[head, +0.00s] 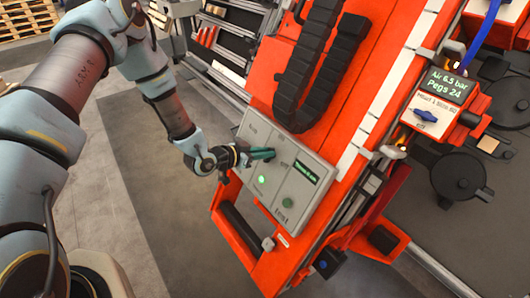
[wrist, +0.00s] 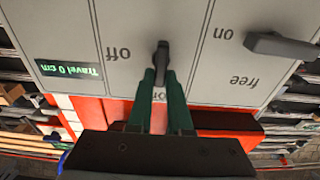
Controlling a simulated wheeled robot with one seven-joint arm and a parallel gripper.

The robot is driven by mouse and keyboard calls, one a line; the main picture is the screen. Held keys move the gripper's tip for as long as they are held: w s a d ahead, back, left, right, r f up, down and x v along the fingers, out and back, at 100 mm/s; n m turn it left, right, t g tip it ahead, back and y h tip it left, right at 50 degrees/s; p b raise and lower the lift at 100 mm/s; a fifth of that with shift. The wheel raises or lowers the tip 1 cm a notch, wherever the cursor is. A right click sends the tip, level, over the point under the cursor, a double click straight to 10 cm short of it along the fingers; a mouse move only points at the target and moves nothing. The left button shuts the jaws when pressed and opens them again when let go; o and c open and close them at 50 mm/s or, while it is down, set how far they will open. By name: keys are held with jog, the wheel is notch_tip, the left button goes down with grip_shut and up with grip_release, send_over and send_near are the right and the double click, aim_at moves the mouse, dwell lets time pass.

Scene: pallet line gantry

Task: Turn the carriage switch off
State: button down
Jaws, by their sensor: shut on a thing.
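The grey control panel (head: 312,192) sits on the orange carriage in the head view. It also fills the top of the wrist view (wrist: 190,20), where its lettering is upside down. My gripper (head: 268,154), with green fingers, reaches the panel from the left. In the wrist view my gripper (wrist: 162,77) is shut on the switch handle. The handle looks upright in that view, between the two words.
A second grey lever (wrist: 280,45) sits near "free". A display (wrist: 69,72) reads "Travel 0 cm". Another box with a blue knob (head: 426,115) is at right.

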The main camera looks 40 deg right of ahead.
jog(key=shift+n, duration=0.3)
jog(key=n, duration=0.1)
jog(key=n+b, duration=0.2)
jog(key=shift+w+f+n+t, duration=0.15)
jog(key=shift+w+n+t, duration=0.1)
jog(key=shift+n+t, duration=0.05)
jog(key=n, duration=0.1)
jog(key=n+b, duration=0.1)
jog(key=n, duration=0.1)
jog(key=n+b, duration=0.1)
jog(key=n, duration=0.1)
jog(key=shift+w+a, duration=0.1)
jog(key=shift+w, duration=0.15)
jog(key=n, duration=0.2)
jog(key=n+b, duration=0.1)
jog(key=n, duration=0.1)
jog(key=shift+w+f+n+t+y, duration=0.1)
jog(key=shift+f+n+t+y, duration=0.1)
jog(key=shift+n+t+y, duration=0.1)
jog(key=shift+a+f+n, duration=0.1)
jog(key=shift+n, duration=1.05)
jog(key=shift+a+f+n, duration=0.1)
jog(key=shift+n, duration=1.05)
jog(key=c, duration=0.8)
grip_release()
jog(key=shift+c, duration=0.2)
